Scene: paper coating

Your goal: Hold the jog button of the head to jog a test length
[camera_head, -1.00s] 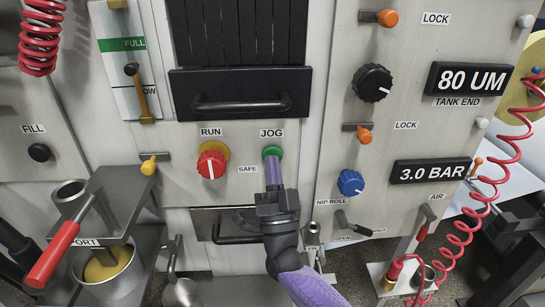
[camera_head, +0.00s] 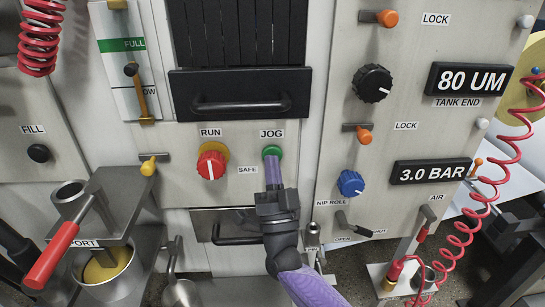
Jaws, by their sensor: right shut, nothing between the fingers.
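The green jog button (camera_head: 272,151) sits under the JOG label (camera_head: 272,134) on the panel of the head. My right gripper (camera_head: 273,160) is shut and empty, its purple fingertips at the lower part of the button. They appear to touch it, and they hide its lower edge. How far the button is pressed in cannot be told. The red RUN/SAFE knob (camera_head: 211,165) is to the left of the button on a yellow base. My left gripper is not in view.
A drawer-like black panel with a handle (camera_head: 241,105) is above the button, and another handle (camera_head: 238,238) is below. A blue nip roll knob (camera_head: 350,183) and orange lock lever (camera_head: 364,135) are to the right. A red-handled lever (camera_head: 52,255) stands at lower left.

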